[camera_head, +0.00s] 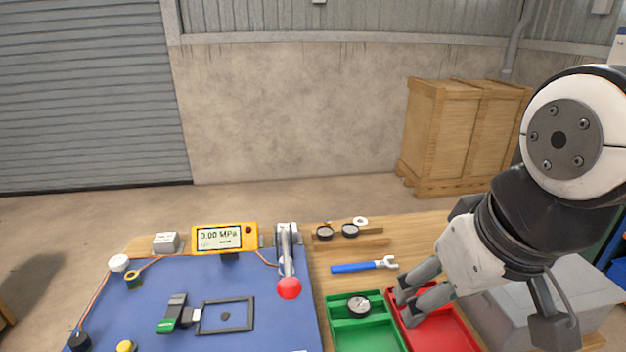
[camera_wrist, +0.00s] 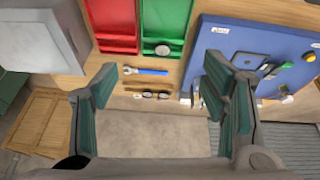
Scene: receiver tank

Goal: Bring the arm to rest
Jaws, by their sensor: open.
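My arm comes in from the right in the head view. My gripper (camera_head: 415,297) hangs above the red tray (camera_head: 450,330) and is tilted toward the left. In the wrist view my gripper (camera_wrist: 170,95) shows its two fingers wide apart with nothing between them. The bench surface lies beyond the fingers. Whether the fingertips touch the tray cannot be told from the head view.
A green tray (camera_head: 345,335) with a round gauge (camera_head: 358,304) stands left of the red one. A blue-handled wrench (camera_head: 363,266) lies behind. The blue board (camera_head: 190,290) carries a yellow meter (camera_head: 224,238) and a red-knobbed lever (camera_head: 288,287). A grey box (camera_wrist: 38,38) stands beside the trays.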

